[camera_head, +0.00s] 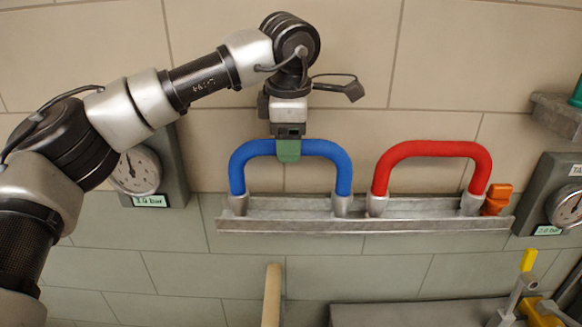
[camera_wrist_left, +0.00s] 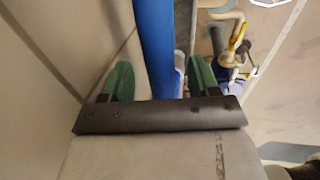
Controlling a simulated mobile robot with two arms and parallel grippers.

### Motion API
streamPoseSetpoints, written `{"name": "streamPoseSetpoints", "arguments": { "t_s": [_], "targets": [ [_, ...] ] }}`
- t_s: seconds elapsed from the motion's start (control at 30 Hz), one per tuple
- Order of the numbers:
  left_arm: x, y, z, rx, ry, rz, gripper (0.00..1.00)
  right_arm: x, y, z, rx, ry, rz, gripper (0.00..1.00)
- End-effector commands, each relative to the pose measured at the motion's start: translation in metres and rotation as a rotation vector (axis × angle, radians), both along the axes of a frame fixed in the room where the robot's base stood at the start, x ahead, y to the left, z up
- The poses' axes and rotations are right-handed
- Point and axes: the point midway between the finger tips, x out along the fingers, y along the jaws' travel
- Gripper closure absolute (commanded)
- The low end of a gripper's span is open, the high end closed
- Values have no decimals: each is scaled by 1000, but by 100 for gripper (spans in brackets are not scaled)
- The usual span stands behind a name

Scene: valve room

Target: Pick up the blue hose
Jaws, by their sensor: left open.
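The blue hose (camera_head: 325,150) is a thick upside-down U whose metal ends stand on a grey metal rail (camera_head: 300,220) on the wall. My left gripper (camera_head: 288,150) is at the middle of the hose's top bar, with a green finger in front of it in the head view. In the left wrist view the blue hose (camera_wrist_left: 154,50) runs between the two green fingers of the open gripper (camera_wrist_left: 160,80), with visible gaps on both sides. The lower part of the hose is hidden there by the gripper body. My right gripper is not in view.
A similar red hose (camera_head: 435,149) stands to the right on the same rail, beside orange blocks (camera_head: 496,198). A gauge (camera_head: 136,171) is at the left and another (camera_head: 566,206) at the right. A light-coloured pole (camera_head: 271,295) stands below the rail.

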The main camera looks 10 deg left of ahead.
Motion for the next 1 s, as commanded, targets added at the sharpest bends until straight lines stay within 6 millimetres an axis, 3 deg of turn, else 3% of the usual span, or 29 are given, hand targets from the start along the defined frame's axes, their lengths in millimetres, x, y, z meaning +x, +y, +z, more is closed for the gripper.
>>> {"name": "streamPoseSetpoints", "arguments": {
  "t_s": [0.03, 0.2, 0.43, 0.8, 1.0],
  "targets": [
    [1, 1, -4, -1, 3, 0, 39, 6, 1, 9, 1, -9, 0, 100],
    [4, 1, -20, -1, 0, -1, 39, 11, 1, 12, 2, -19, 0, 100],
    [4, 1, -22, -2, -1, -1, 40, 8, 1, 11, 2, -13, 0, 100],
    [4, 1, -22, -2, -1, 0, 97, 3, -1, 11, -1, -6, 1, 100],
    [4, 1, -20, -2, -4, -1, 100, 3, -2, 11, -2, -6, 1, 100]
  ]
}}
